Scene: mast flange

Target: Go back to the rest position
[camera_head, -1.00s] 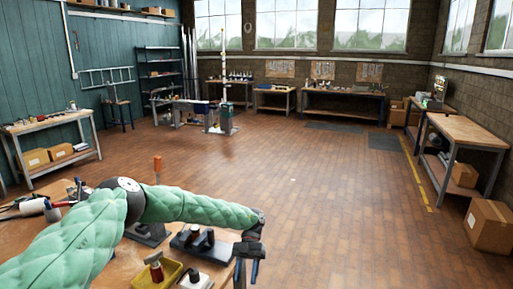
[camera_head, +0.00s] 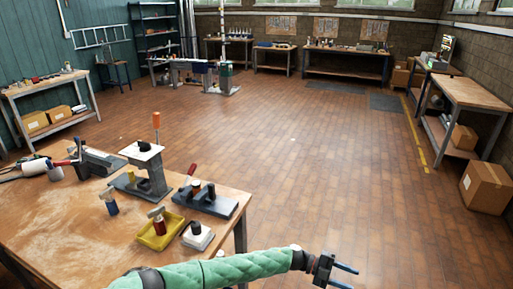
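My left arm, in a green quilted sleeve, comes in along the bottom of the head view. Its gripper (camera_head: 346,278) is past the right edge of the workbench (camera_head: 70,235), over the floor. Its two dark fingers are apart with nothing between them. My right gripper is out of view. On the bench stand a grey stand with an orange-handled tool (camera_head: 156,122), a dark fixture block (camera_head: 212,205), a yellow tray (camera_head: 160,232) and a small white-and-black item (camera_head: 198,236).
A large stretch of brown tile floor (camera_head: 300,150) is clear ahead. A side bench (camera_head: 470,93) and cardboard box (camera_head: 487,187) stand at the right. Another bench (camera_head: 45,85) is at the left. A white mast (camera_head: 222,45) stands at the back.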

